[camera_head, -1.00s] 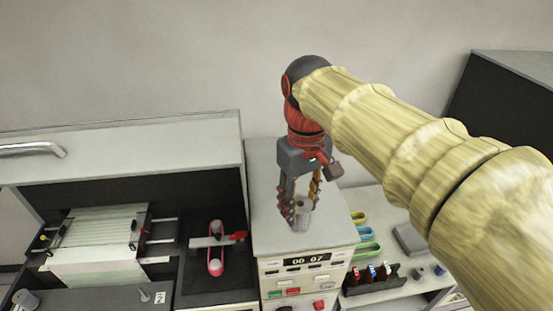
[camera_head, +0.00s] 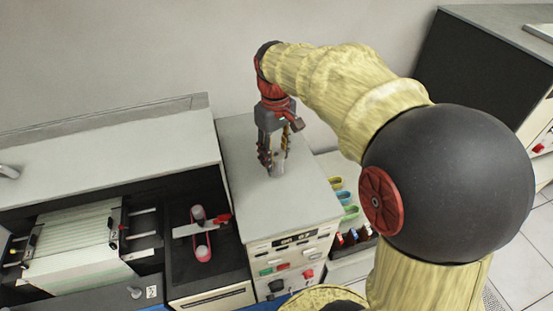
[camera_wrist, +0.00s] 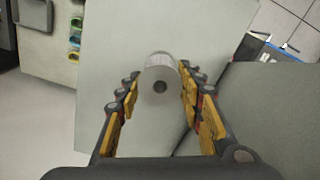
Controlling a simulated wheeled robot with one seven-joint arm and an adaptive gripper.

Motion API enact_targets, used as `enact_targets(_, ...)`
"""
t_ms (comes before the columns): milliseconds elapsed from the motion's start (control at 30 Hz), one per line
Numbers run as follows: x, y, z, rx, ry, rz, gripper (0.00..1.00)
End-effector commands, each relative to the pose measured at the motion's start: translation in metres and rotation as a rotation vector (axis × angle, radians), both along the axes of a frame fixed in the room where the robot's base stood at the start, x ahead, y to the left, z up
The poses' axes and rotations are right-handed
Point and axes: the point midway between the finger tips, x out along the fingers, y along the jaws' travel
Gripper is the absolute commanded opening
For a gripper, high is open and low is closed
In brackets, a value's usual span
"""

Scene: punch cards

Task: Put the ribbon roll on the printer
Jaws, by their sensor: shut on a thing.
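The ribbon roll (camera_head: 278,166) is a pale grey cylinder. My gripper (camera_head: 274,161) points down and is shut on it, over the grey top of the cabinet with the number display (camera_head: 240,150). In the wrist view the roll (camera_wrist: 160,80) lies between the fingertips, its round end with a dark centre hole facing the camera. I cannot tell whether the roll touches the cabinet top. The printer appears to be the machine at left with the wide white paper (camera_head: 75,245) and a red ribbon loop (camera_head: 202,245) in a dark recess.
A raised grey cover (camera_head: 110,145) stands over the back of the left machine. At right of the cabinet are coloured trays (camera_head: 345,198) and a dark rack of small bottles (camera_head: 355,240). The cabinet top around the roll is clear. My arm hides part of the right side.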

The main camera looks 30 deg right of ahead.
Motion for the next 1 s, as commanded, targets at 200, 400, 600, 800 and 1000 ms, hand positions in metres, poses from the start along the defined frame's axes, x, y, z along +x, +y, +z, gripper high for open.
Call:
enact_targets(200,0.011,-0.010,-0.016,0.000,-0.001,-0.002,0.09)
enact_targets(400,0.017,-0.016,-0.031,0.001,0.002,-0.001,0.09)
enact_targets(600,0.017,-0.015,-0.056,0.000,0.000,0.000,0.09)
enact_targets(800,0.017,-0.015,-0.057,-0.001,-0.002,-0.001,0.09)
enact_targets(1000,0.017,-0.015,-0.061,0.000,-0.001,-0.001,0.38)
